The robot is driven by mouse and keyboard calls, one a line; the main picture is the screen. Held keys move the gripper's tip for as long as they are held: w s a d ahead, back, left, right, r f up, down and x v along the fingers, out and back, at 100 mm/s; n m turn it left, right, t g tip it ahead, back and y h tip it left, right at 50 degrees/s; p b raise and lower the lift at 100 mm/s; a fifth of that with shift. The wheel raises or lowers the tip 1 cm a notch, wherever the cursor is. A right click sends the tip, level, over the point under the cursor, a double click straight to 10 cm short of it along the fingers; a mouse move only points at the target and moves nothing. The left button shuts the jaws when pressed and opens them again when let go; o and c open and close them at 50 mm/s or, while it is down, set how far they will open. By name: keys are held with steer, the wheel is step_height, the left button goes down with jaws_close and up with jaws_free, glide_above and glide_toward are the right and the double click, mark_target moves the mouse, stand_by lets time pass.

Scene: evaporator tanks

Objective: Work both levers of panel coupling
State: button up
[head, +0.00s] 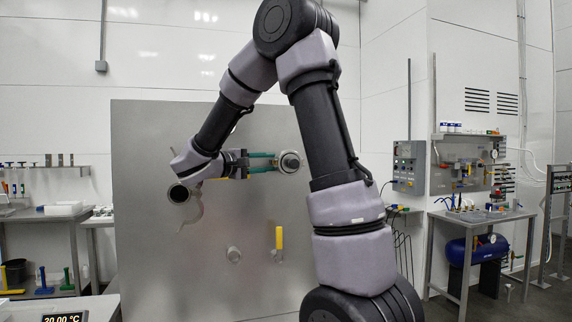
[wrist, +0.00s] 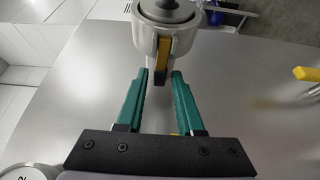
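The panel coupling (head: 290,161) is a round metal fitting at the upper right of the grey panel (head: 150,250). In the wrist view the coupling (wrist: 155,28) is at top centre, with a yellow lever (wrist: 161,60) lying along its near side. My gripper (head: 274,161) reaches it from the left, green fingers pointing at it. In the wrist view my gripper (wrist: 162,80) is open, its fingertips on either side of the lever's end, with small gaps showing. A second lever on the coupling cannot be made out; the far side is hidden.
A yellow handle (head: 279,238) stands on the panel below the coupling; it also shows at the wrist view's right edge (wrist: 305,73). Right of the panel stands a workbench (head: 480,214).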

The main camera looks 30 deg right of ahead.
jaws_close()
steer(key=shift+s+a+n+t+y, duration=0.1)
steer(key=shift+a+n+t+y, duration=0.1)
steer(key=shift+n+t, duration=0.3)
steer(key=shift+s+a+n+t+y, duration=0.1)
steer(key=shift+n+t+y, duration=0.15)
steer(key=shift+t, duration=0.45)
steer(key=shift+w+a+n+t, duration=0.1)
steer(key=shift+a+n+t, duration=0.05)
steer(key=shift+n+t, duration=0.25)
steer(key=shift+s+a+n+t+y, duration=0.25)
steer(key=shift+n+t+y, duration=0.3)
steer(key=shift+t, duration=0.25)
steer(key=shift+a+n+t+y, duration=0.15)
steer(key=shift+n+t+y, duration=0.3)
steer(key=shift+t, duration=0.25)
